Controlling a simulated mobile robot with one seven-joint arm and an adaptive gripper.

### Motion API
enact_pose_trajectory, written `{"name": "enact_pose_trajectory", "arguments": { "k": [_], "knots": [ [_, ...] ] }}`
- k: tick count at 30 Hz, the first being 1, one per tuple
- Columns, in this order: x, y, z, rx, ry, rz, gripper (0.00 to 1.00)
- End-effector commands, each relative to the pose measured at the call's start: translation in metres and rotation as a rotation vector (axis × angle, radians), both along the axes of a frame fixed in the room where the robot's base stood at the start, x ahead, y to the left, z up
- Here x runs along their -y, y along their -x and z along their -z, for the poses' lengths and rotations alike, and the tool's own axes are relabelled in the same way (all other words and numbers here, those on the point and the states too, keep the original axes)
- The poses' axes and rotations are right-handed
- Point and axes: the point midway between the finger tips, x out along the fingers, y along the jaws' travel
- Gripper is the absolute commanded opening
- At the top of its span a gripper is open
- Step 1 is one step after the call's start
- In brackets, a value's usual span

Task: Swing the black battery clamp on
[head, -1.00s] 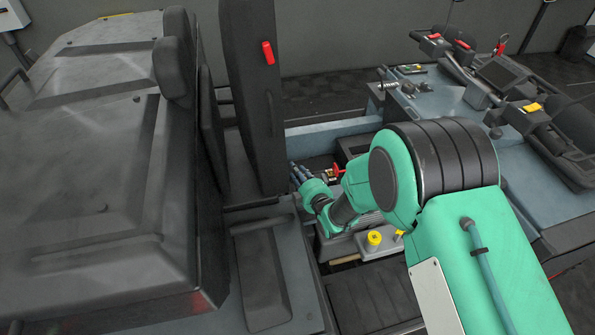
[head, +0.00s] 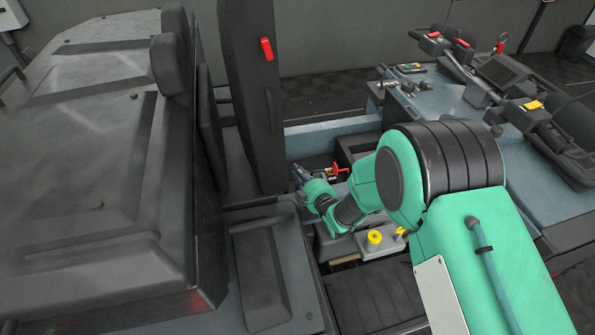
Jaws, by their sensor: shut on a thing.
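My gripper (head: 299,173) reaches into the open battery bay from the right, its bluish-grey fingers at the left side of the bay. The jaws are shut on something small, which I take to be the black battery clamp. The clamp is too small and too covered by the fingers to make out, so I cannot tell whether it sits on its post. A red clamp or lever (head: 339,168) stands just right of the fingers. My green wrist hides part of the bay.
A tall black seat back (head: 252,95) with a red tab rises close left of the gripper. A dark cover (head: 90,170) fills the left. A yellow cap (head: 374,237) sits on a grey box below my wrist. The steering console (head: 500,75) is at the upper right.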

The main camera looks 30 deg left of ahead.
Motion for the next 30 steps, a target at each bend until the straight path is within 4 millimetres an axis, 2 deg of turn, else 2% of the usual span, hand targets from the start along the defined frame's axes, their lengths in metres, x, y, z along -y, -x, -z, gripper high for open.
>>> {"name": "enact_pose_trajectory", "arguments": {
  "k": [7, 8, 10, 23, 30],
  "knots": [
    [0.0, -0.001, -0.002, 0.0, -0.003, 0.0, 0.0],
    [0.0, -0.001, -0.002, 0.001, -0.003, 0.0, 0.15],
    [0.0, -0.001, -0.002, 0.001, -0.003, 0.0, 0.29],
    [0.002, 0.0, -0.001, -0.001, -0.002, 0.001, 0.3],
    [0.013, 0.008, -0.005, -0.001, -0.002, 0.001, 0.3]
  ]
}}
